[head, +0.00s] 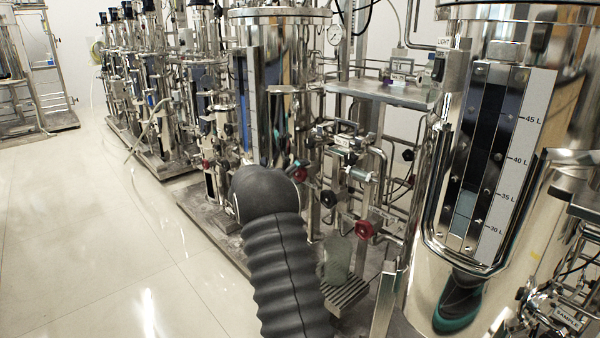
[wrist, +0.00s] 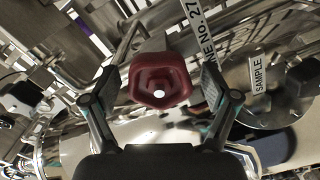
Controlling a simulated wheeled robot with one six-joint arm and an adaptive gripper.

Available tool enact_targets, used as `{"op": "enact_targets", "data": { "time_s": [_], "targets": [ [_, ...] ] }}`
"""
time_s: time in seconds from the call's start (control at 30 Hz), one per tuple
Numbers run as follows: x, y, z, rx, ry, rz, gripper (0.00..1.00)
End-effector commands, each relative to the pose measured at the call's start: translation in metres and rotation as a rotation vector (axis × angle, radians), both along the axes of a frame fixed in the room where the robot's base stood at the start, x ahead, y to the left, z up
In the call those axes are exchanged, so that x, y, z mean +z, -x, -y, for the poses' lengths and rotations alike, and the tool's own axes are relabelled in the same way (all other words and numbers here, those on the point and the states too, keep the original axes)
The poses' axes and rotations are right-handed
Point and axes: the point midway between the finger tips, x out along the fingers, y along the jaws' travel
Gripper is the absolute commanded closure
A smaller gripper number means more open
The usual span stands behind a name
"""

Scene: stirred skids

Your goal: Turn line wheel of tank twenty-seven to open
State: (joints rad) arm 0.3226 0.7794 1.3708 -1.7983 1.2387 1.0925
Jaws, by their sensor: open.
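In the wrist view a dark red hand wheel (wrist: 160,72) with rounded corners faces the camera, a bright spot at its centre. My gripper (wrist: 159,84) is open, with one finger on each side of the wheel and a narrow gap showing on both sides. A white label (wrist: 196,25) ending in "NE NO. 27" runs beside the wheel at the upper right.
A "SAMPLE" label (wrist: 258,74) and round metal fitting lie right of the wheel in the wrist view. In the head view a large steel tank (head: 553,190) with a litre scale stands close at the right. More skids line the back left; the pale floor (head: 100,230) at left is clear.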

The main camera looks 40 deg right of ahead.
Motion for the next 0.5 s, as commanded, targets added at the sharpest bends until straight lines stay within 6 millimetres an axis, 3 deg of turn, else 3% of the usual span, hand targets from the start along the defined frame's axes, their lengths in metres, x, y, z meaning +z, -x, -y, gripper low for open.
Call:
{"op": "enact_targets", "data": {
  "time_s": [0.3,0.5],
  "targets": [
    [0.0,-0.0005,0.0018,0.001,0.0,0.0,0.17],
    [0.0001,-0.0004,0.0017,0.001,0.0,0.001,0.67]
  ]
}}
